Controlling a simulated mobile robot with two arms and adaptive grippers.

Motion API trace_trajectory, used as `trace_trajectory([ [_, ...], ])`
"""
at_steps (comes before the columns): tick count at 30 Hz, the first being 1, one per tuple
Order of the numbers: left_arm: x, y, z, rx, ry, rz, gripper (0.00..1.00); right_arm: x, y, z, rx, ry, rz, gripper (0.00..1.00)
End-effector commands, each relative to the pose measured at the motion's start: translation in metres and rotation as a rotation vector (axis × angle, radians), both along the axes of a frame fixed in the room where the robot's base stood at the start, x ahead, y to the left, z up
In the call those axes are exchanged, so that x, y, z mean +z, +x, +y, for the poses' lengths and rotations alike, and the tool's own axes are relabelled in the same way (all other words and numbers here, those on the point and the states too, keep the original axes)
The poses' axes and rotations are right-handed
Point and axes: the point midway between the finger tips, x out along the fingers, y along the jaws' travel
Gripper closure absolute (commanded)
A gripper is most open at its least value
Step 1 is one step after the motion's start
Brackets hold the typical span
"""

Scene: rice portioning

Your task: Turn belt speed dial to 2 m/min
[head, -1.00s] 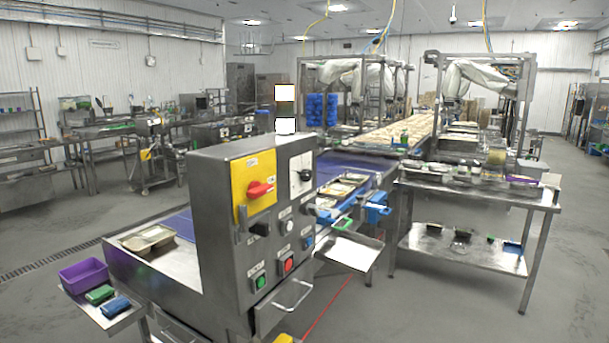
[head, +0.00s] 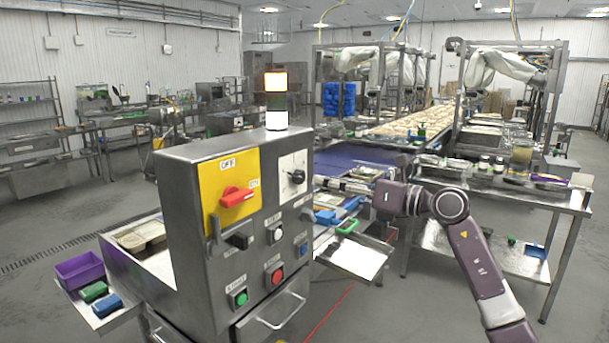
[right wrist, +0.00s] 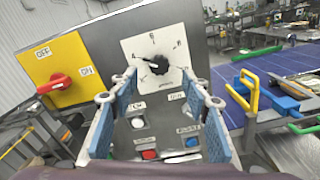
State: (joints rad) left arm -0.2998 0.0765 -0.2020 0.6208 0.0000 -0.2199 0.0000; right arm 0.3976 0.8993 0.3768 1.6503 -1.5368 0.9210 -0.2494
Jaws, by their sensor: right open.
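The belt speed dial (head: 298,176) is a black knob on a white plate (head: 292,196) at the upper right of the steel control box's front. In the right wrist view the dial (right wrist: 157,65) shows just beyond the gap between the fingertips, on its white plate with marks. My left gripper is not in view.
A red rotary switch (head: 236,197) sits on a yellow plate left of the dial. Buttons, including red (head: 277,276) and green (head: 240,298), sit below. A slanted tray (head: 356,256) is under my right gripper. The blue belt (head: 345,160) runs behind the box.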

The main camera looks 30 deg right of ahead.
Motion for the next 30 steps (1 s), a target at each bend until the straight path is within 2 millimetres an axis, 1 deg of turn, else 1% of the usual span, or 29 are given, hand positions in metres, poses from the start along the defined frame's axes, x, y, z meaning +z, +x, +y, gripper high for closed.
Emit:
trace_trajectory([
  [1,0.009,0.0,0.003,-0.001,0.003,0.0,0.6,0.005,0.008,0.004,0.002,0.006,-0.001,0.57],
  [3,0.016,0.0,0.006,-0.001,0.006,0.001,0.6,0.006,0.019,0.009,0.003,0.007,-0.002,0.57],
  [9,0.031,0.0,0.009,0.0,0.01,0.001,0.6,0.004,0.047,0.02,0.003,0.01,0.0,0.57],
  [12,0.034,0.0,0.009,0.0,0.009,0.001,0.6,0.003,0.056,0.023,0.002,0.008,-0.001,0.57],
  [16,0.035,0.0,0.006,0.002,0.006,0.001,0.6,0.0,0.06,0.025,0.002,0.007,0.001,0.57],
  [23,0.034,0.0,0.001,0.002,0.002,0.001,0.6,-0.001,0.061,0.025,0.002,0.006,0.001,0.57],
  [30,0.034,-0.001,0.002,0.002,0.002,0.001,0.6,-0.001,0.061,0.025,0.002,0.006,0.001,0.83],
])
